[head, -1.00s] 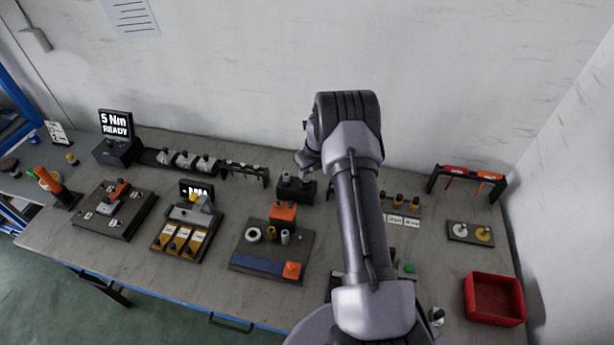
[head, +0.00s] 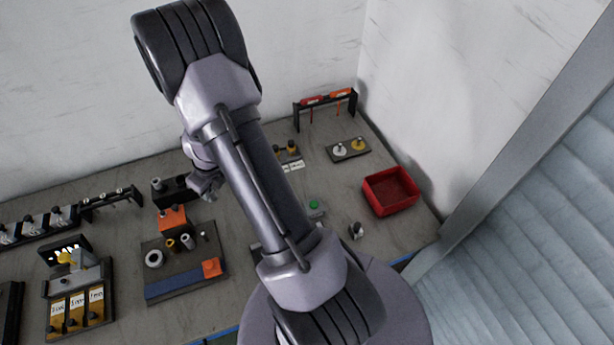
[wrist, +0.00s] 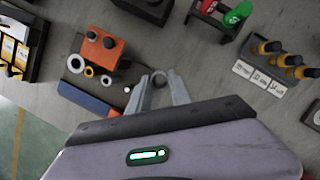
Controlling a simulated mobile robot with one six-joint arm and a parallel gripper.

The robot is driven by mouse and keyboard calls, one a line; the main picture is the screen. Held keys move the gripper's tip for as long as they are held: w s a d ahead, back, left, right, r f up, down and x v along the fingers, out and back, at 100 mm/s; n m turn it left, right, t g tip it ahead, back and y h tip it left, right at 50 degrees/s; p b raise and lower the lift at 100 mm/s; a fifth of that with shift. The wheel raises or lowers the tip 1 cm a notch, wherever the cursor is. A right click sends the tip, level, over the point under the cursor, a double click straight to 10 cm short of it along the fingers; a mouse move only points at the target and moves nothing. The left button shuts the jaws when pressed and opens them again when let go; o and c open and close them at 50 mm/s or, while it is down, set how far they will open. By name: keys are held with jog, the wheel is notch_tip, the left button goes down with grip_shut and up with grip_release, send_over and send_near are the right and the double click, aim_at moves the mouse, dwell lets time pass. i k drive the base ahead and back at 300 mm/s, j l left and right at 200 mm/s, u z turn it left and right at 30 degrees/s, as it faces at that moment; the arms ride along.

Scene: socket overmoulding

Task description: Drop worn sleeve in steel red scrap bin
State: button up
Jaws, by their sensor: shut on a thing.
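The red scrap bin (head: 396,207) stands at the right end of the bench in the head view, and I see nothing in it. My gripper (wrist: 158,84) is shut on a small grey ring-shaped sleeve (wrist: 159,76), held between the fingertips in the wrist view. In the head view my gripper (head: 208,186) is partly hidden by my arm, left of the bin and well apart from it, and the sleeve cannot be made out there. The bin is not in the wrist view.
A dark fixture plate (head: 214,248) with an orange block (head: 172,218), rings and small cylinders lies left of my arm. A small tray with two discs (head: 348,155) and a tool rack (head: 325,100) stand behind the bin. A small grey part (head: 356,231) stands in front-left of it.

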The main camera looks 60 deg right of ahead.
aim_at(393, 198)
jog(key=j+z, duration=0.1)
jog(key=z, duration=0.85)
jog(key=k+j+z, duration=0.1)
jog(key=z, duration=0.8)
jog(key=k+z, duration=0.1)
jog(key=z, duration=0.85)
jog(key=j+u, duration=0.25)
jog(key=i+j+u, duration=0.25)
jog(key=k+l, duration=0.05)
jog(key=k, duration=0.05)
